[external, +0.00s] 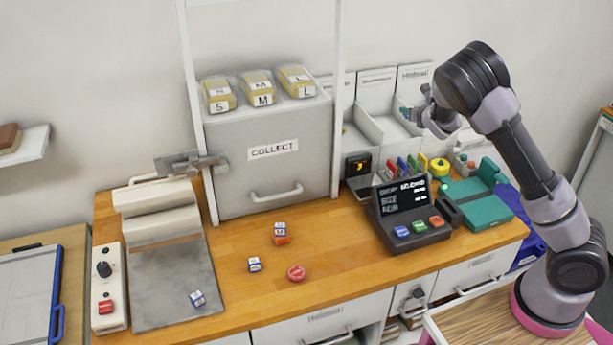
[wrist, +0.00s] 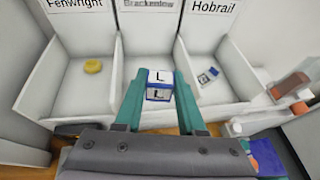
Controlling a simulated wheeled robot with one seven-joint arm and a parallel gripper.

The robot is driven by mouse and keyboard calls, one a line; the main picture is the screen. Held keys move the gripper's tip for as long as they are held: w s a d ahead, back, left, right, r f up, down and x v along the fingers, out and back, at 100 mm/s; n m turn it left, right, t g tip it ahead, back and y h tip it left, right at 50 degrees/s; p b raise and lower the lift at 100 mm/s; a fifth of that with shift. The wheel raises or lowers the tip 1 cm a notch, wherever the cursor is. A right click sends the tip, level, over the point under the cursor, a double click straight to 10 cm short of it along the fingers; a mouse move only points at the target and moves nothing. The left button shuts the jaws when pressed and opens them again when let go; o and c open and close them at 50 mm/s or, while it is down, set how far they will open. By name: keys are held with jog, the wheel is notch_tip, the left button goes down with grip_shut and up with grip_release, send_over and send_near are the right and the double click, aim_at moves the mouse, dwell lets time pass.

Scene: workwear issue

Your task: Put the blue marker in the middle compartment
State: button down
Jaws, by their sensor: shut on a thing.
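My gripper (wrist: 158,88) is shut on a white cube with blue edges (wrist: 158,77), marked L on its visible faces. In the wrist view the cube is between the teal fingertips, in front of and over the middle compartment (wrist: 148,58), labelled Brackenlow. The part of that compartment behind the cube and fingers is hidden; the floor that shows is bare. In the external view my gripper (external: 408,114) is at the bins behind the counter, and the held cube is not clear there.
The left compartment (wrist: 62,85), Fenwright, holds a yellow piece (wrist: 93,66). The right compartment (wrist: 235,88), Hobraif, holds a small blue-and-white cube (wrist: 208,75). Dividers separate them.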

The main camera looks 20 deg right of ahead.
aim_at(391, 135)
jog(key=w+a+f+n+y, duration=0.1)
jog(key=w+f+n+y, duration=0.3)
jog(key=w+n+y, duration=0.3)
jog(key=shift+m+g, duration=0.3)
jog(key=shift+g, duration=0.1)
jog(key=f, duration=0.9)
jog(key=shift+w+f, duration=0.3)
jog(key=shift+f, duration=0.05)
jog(key=shift+f, duration=0.15)
jog(key=c, duration=0.5)
grip_release()
